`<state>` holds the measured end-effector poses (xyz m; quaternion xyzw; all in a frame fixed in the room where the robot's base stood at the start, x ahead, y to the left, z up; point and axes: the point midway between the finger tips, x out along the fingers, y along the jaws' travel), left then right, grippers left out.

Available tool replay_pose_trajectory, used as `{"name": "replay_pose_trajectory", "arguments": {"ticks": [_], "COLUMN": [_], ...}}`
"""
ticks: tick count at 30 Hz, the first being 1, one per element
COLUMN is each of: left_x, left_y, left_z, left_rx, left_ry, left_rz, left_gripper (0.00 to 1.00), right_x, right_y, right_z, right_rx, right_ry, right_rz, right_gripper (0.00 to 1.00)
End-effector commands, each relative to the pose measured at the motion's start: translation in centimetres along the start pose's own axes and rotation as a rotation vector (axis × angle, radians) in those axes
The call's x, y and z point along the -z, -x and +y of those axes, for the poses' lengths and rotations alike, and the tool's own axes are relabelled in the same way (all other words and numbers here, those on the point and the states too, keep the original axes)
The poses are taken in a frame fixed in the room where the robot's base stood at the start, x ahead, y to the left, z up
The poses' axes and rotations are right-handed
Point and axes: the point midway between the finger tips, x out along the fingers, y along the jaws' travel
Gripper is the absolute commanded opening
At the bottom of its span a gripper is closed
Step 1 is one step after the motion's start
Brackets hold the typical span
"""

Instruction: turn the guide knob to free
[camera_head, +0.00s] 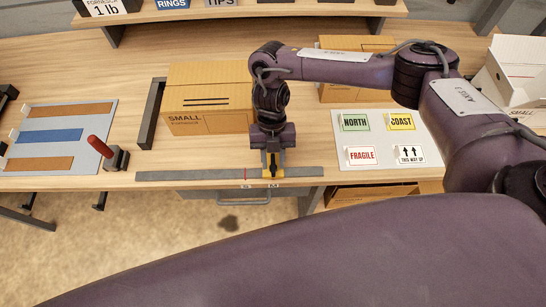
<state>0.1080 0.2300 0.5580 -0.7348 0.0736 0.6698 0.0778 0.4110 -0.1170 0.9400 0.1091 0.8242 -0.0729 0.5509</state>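A grey metal rail (205,175) runs along the front edge of the wooden bench, with a red mark on it. A small yellow guide block (267,174) sits on the rail right of that mark. My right gripper (273,164) points straight down over the block, its fingertips at a small dark part on top, which looks like the guide knob. The fingers largely hide the knob, so I cannot tell its turn or whether they grip it. My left gripper is not in view.
A cardboard box marked SMALL (208,92) stands behind the rail. A label board (385,140) lies to the right. At left are a grey board with strips (92,140) and a red-handled lever (100,147). An open white box (518,72) stands far right.

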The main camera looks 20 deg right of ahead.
Motion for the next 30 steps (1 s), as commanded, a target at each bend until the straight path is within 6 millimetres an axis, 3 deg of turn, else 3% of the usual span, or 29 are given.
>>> {"name": "replay_pose_trajectory", "arguments": {"ticks": [11,24,30], "left_x": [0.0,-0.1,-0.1], "left_y": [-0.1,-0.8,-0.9], "left_z": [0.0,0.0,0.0], "left_rx": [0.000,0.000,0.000], "left_ry": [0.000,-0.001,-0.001], "left_rz": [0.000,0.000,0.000], "left_gripper": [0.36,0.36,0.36], "right_x": [-0.1,-0.1,0.0], "right_y": [0.5,6.5,7.7], "right_z": [0.0,0.0,0.0], "right_rx": [-0.001,0.000,0.001], "right_ry": [0.000,0.001,-0.001], "right_rz": [-0.001,-0.003,-0.001], "right_gripper": [0.33,0.33,0.33]}}
